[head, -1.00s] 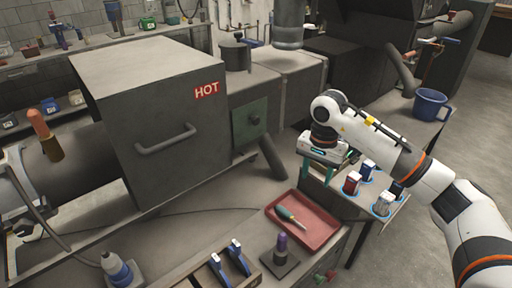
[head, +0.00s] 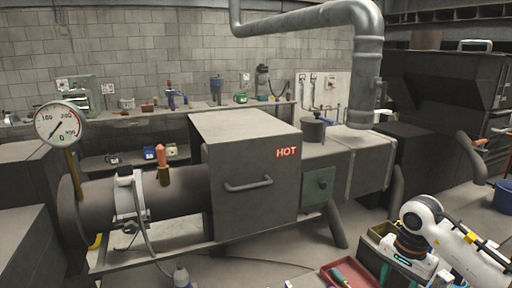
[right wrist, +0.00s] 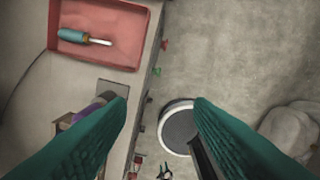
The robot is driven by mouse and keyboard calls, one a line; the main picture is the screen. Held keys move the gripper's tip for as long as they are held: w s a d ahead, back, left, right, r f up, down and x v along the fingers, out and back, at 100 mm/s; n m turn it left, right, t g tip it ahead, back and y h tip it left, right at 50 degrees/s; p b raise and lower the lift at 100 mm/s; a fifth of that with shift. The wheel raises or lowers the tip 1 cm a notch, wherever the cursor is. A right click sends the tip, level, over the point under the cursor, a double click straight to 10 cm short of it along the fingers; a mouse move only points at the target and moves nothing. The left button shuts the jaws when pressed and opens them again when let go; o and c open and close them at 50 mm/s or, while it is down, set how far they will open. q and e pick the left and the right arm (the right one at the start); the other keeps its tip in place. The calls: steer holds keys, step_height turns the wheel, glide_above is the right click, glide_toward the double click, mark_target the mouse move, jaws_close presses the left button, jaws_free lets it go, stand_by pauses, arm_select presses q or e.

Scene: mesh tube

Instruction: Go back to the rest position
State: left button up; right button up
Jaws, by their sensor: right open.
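My left gripper is in neither view.
A red tray (right wrist: 120,22) with a blue-handled screwdriver (right wrist: 75,37) lies on the bench, beside a purple-topped item partly behind a finger. A grey furnace box (head: 245,165) marked HOT, a gauge (head: 60,123) and a bent pipe (head: 368,60) stand ahead.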

steer(key=s+a+m+t+y, duration=0.25)
steer(key=a+y, duration=0.85)
steer(key=a, duration=1.2)
steer(key=a+r+m+t+y, duration=0.4)
steer(key=r+m+t+y, duration=0.4)
steer(key=m, duration=0.5)
steer(key=d+f+m+t+h, duration=0.2)
steer(key=d+m+t+h, duration=0.35)
steer(key=m, duration=0.85)
steer(key=d+f+m+t+h, duration=0.25)
steer(key=d+m+h, duration=0.45)
steer(key=m+h, duration=0.55)
steer(key=s+d+f+m+g+h, duration=0.2)
steer(key=s+d+f+m+g, duration=0.25)
steer(key=f+m, duration=0.5)
steer(key=s+a+f+m+g+y, duration=0.1)
steer(key=s+f+m+g, duration=0.35)
steer(key=s, duration=0.55)
steer(key=s+f+m+g, duration=0.4)
steer(key=s+f+g, duration=0.2)
steer(key=s, duration=0.4)
step_height(320, 180, down, 25)
steer(key=g, duration=0.1)
steer(key=s+d+f+n+g, duration=0.1)
steer(key=s+d+f, duration=0.1)
steer(key=s+f, duration=1.5)
steer(key=shift+d+f, duration=0.15)
steer(key=shift+d, duration=0.25)
